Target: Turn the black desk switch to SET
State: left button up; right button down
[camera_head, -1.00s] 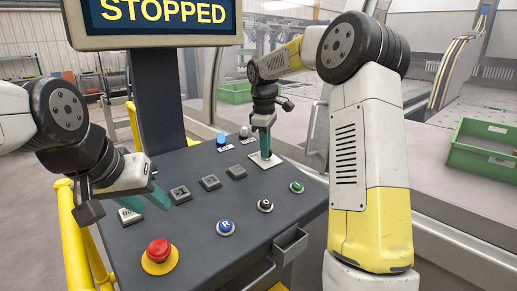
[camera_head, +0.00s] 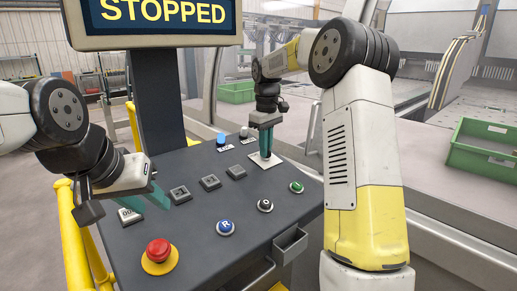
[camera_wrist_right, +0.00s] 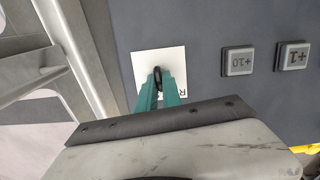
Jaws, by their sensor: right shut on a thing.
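The black desk switch (camera_wrist_right: 158,76) sits on a white label plate, seen in the right wrist view between the teal fingertips. My right gripper (camera_wrist_right: 159,84) is shut on the switch; in the head view my right gripper (camera_head: 266,148) points down onto the white plate (camera_head: 276,161) at the back right of the desk. The switch is hidden by the fingers in the head view. On the plate in the wrist view one letter like R shows; the rest is covered. My left gripper (camera_head: 160,198) hovers over the left side of the desk, with teal fingers, apparently empty.
The grey desk (camera_head: 190,240) carries a red stop button (camera_head: 158,252), a blue button (camera_head: 226,227), a black button (camera_head: 265,205), a green button (camera_head: 296,187) and several square keys. A screen (camera_head: 165,14) reads STOPPED. A yellow rail (camera_head: 78,240) runs along the left.

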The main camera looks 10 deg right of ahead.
jog(key=m, duration=0.3)
jog(key=shift+w+y, duration=0.1)
jog(key=shift+y, duration=0.2)
jog(key=shift+d+m+y, duration=0.15)
jog(key=shift+m+y, duration=0.15)
jog(key=shift+m, duration=1.7)
jog(key=c, duration=1.5)
grip_release()
jog(key=shift+r, duration=0.1)
jog(key=r, duration=0.5)
jog(key=d+r, duration=0.1)
jog(key=r, duration=0.1)
jog(key=shift+r, duration=0.3)
